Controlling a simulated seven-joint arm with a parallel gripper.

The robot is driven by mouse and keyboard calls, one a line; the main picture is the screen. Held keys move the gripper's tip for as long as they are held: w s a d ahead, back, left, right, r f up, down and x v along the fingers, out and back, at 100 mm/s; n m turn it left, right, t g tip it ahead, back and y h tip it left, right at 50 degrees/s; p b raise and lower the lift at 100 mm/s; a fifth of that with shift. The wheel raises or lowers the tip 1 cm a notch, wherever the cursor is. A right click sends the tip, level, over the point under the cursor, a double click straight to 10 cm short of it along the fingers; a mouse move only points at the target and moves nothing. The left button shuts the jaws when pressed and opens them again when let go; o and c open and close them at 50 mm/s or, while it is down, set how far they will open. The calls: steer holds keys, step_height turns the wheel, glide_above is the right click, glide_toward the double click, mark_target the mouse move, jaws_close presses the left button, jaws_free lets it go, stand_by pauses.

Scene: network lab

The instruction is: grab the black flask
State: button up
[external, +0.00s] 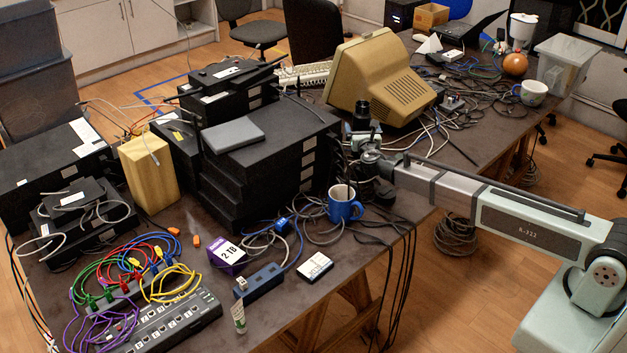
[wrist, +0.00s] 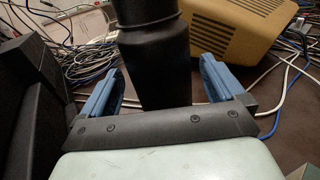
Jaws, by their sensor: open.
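In the wrist view the flask (wrist: 153,60) rises between the two blue fingers of my gripper (wrist: 157,82), with a visible gap on each side. My gripper (external: 363,138) is open and level, low at the flask's near side.
The beige monitor (external: 380,82) stands close on the right. Stacked black boxes (external: 270,160) are close on the left. Loose cables (external: 455,125) lie around. A blue mug (external: 344,207) stands nearer the table's front edge, below my arm.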

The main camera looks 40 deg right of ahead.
steer(key=x, duration=0.3)
steer(key=shift+s, duration=0.1)
steer(key=shift+c, duration=0.3)
steer(key=c, duration=1.3)
steer(key=shift+c, duration=0.7)
steer(key=shift+r, duration=0.2)
